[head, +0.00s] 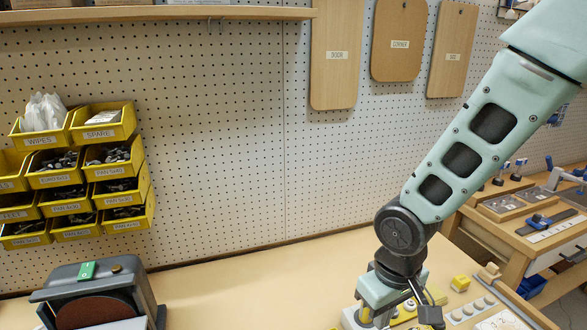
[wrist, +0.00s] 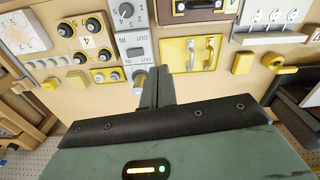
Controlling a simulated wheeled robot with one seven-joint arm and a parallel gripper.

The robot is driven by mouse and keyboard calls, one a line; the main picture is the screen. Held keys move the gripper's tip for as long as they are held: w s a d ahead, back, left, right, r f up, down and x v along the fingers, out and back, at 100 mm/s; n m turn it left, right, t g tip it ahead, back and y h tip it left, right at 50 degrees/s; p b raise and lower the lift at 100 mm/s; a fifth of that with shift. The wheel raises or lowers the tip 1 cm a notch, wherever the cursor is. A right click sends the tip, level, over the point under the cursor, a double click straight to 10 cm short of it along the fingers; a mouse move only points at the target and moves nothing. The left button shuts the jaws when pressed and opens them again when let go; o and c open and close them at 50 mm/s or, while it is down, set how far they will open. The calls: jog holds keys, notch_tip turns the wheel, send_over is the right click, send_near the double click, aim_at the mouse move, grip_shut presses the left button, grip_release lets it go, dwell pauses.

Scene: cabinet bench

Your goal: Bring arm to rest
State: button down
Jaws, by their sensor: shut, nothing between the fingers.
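My gripper (wrist: 155,74) shows in the wrist view with its two dark fingers together and nothing between them. The fingertips are above or close to a grey block with a dial marked IN and OUT (wrist: 128,42); I cannot tell whether they touch it. In the head view my pale green arm comes down from the upper right. Its wrist end is over the bench (head: 240,285) at the lower right, and the fingertips are not clear there.
In the head view, yellow bins (head: 100,160) hang left, above a dark sander-like machine (head: 100,290). The bench middle is clear.

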jog(key=s+a+r+n+b, duration=0.1)
jog(key=s+r, duration=0.3)
jog(key=s, duration=0.3)
jog(key=s+a+r+n+b, duration=0.1)
jog(key=s+r, duration=0.2)
jog(key=s, duration=0.4)
jog(key=shift+s+r+n+y, duration=0.15)
jog(key=shift+r+n+y, duration=0.15)
jog(key=shift+r+n, duration=0.1)
